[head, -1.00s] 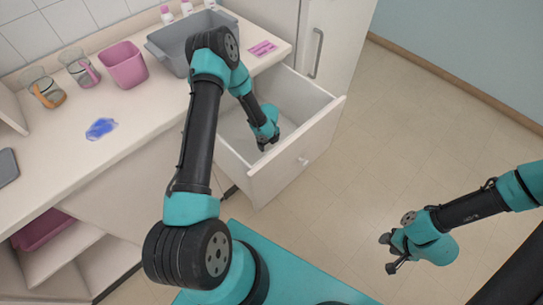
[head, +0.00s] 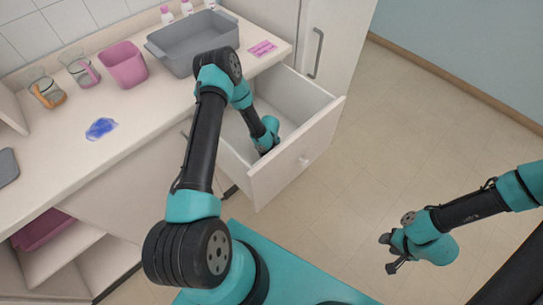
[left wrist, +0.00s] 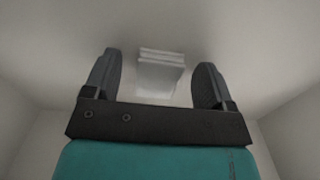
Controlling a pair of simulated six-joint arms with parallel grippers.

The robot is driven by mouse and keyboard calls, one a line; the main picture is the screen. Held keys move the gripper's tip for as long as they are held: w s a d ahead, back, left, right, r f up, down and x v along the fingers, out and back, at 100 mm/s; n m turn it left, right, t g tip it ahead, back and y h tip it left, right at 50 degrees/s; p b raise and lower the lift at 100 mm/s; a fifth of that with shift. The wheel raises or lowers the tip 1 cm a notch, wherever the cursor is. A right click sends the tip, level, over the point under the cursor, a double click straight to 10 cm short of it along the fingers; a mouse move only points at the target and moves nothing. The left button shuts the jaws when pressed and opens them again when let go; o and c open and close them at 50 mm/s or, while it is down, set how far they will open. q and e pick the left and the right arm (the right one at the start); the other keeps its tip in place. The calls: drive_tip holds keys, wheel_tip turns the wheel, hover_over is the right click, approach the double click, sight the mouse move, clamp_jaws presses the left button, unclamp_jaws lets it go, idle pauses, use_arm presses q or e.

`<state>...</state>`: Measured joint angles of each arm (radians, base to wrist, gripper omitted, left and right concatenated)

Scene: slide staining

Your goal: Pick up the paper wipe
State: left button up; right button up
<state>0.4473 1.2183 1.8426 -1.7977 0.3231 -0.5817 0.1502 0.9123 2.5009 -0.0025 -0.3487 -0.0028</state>
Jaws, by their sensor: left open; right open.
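The paper wipe (left wrist: 160,77) shows in the left wrist view as a small white folded stack on the drawer floor. My left gripper (left wrist: 157,80) is open, with one finger on each side of the stack in that view. Whether the fingers touch it or are still above it I cannot tell. In the head view my left gripper (head: 266,152) is down inside the open drawer (head: 318,128), and the wipe is hidden there. My right gripper (head: 386,254) is open and empty over the floor at the right.
The counter above the drawer holds a grey basin (head: 193,47), a pink bin (head: 125,66), two beakers (head: 46,91) and a pink label (head: 262,49). The drawer walls stand close around my left arm.

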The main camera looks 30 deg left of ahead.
use_arm(q)
drive_tip(key=shift+f, duration=0.2)
idle(0.3)
drive_tip(key=c, duration=1)
